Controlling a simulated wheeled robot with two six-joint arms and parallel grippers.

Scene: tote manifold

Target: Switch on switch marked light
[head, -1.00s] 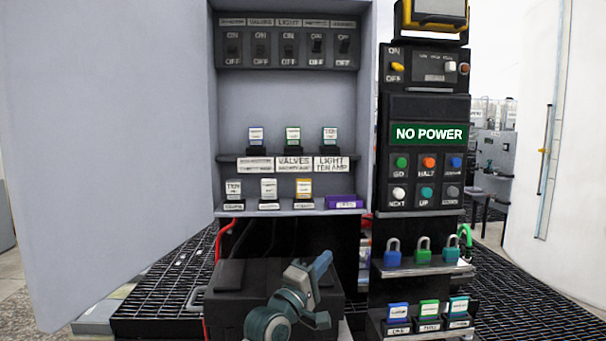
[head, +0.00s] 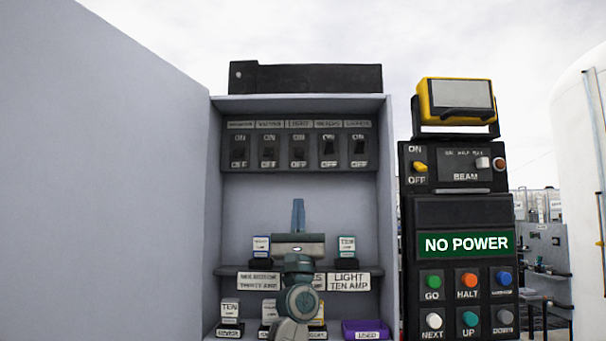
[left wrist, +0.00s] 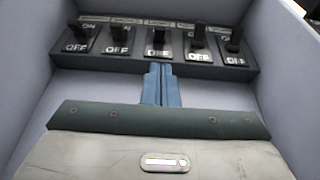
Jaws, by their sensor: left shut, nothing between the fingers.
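The switch marked LIGHT (head: 298,150) is the middle one in a dark row of switches at the top of the open grey cabinet. The middle switch also shows in the left wrist view (left wrist: 158,38), its black lever above an OFF mark. I cannot tell for sure which way its lever is set. My left gripper (head: 298,203) is shut and empty, its blue fingers pointing up below this switch, apart from it in the head view. In the left wrist view the fingertips (left wrist: 161,70) lie just below the middle switch's OFF mark. My right gripper is not in view.
Other switches (head: 328,150) stand close on both sides. Below is a shelf (head: 228,270) with labelled blocks, partly hidden by my arm. The cabinet door (head: 100,180) stands open at left. A black panel at right shows a green NO POWER sign (head: 466,243).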

